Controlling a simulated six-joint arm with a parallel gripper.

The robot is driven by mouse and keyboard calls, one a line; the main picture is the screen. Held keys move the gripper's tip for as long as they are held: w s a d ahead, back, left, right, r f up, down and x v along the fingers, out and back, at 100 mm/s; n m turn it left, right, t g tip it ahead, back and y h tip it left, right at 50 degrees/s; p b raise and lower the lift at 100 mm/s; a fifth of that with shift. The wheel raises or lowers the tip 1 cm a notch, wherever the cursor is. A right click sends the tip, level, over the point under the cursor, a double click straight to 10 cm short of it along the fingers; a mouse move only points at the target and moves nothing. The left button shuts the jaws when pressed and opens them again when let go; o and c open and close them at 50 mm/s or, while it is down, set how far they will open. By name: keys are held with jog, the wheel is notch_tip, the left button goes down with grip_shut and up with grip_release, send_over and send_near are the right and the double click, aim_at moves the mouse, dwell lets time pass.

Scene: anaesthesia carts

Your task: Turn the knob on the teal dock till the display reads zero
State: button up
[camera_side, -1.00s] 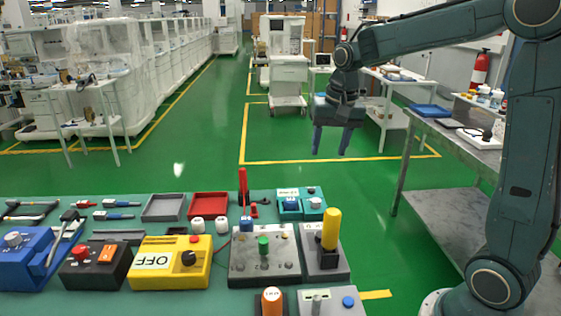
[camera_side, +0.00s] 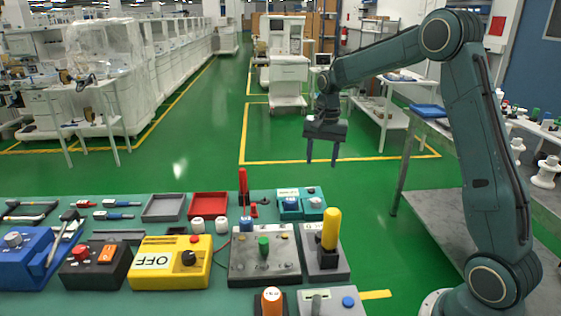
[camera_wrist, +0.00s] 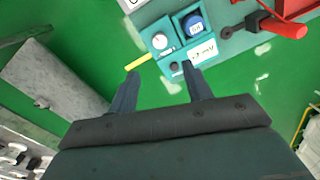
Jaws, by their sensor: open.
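The teal dock (camera_side: 302,214) stands at the back right of the bench in the side view. It also shows at the top middle of the wrist view (camera_wrist: 146,33). It carries a white round knob (camera_wrist: 160,41), a blue round-topped part (camera_wrist: 193,23) in a square recess, a smaller grey round piece (camera_wrist: 175,68) and a white display (camera_wrist: 204,50). The display seems to read a 2 with "mV"; its sign is unclear. My gripper (camera_side: 322,163) is open and empty, pointing down, above and behind the dock, apart from it. Its fingertips (camera_wrist: 163,75) show below the dock in the wrist view.
A tall red handle (camera_side: 243,186) stands left of the dock. A yellow upright lever (camera_side: 331,229) and a grey control box (camera_side: 264,262) stand in front. A red tray (camera_side: 208,205) lies further left. Open floor lies behind the bench.

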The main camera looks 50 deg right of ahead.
aim_at(317, 200)
jog(key=f, duration=1.3)
jog(key=shift+w+a+f, duration=0.15)
jog(key=shift+w+a, duration=0.05)
jog(key=shift+w, duration=0.05)
jog(key=c, duration=1)
